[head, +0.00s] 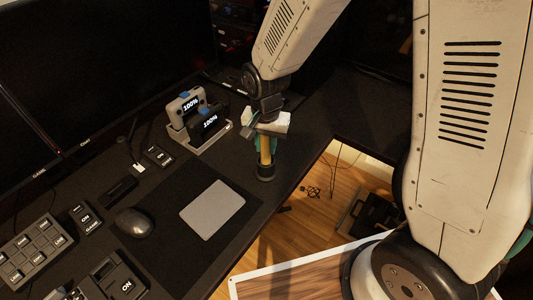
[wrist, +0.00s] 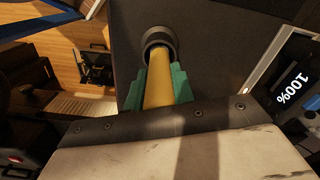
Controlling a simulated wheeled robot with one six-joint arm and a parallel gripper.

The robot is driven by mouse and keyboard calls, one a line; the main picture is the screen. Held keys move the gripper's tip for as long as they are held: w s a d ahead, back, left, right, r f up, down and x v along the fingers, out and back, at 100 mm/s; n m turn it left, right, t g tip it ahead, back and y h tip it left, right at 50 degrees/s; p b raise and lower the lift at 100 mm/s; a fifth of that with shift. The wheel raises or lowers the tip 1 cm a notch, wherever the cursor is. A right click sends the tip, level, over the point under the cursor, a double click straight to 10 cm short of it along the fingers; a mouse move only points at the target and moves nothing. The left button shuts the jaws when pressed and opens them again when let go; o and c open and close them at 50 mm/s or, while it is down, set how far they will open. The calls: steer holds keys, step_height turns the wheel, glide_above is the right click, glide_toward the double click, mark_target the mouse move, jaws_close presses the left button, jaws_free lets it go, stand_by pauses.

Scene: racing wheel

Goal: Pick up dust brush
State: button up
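The dust brush (head: 265,158) has a yellow handle and a dark round end that points down. It is upright near the desk's front edge, and I cannot tell whether its end touches the desk. My gripper (head: 265,147) is above it, pointing down, with teal fingers on both sides of the handle. In the wrist view the brush's yellow handle (wrist: 160,88) runs between the fingertips (wrist: 159,82) of my gripper, with no clear gap on either side. The upper part of the brush is hidden by the gripper.
Two devices reading 100% (head: 208,121) stand in a grey dock (head: 213,139) just left of my gripper. A mouse (head: 134,222), a dark mat (head: 160,239) with a grey pad (head: 212,209) and button boxes (head: 35,249) lie further left. Monitors (head: 90,65) line the back.

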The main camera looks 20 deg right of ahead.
steer(key=c, duration=0.3)
steer(key=shift+c, duration=0.2)
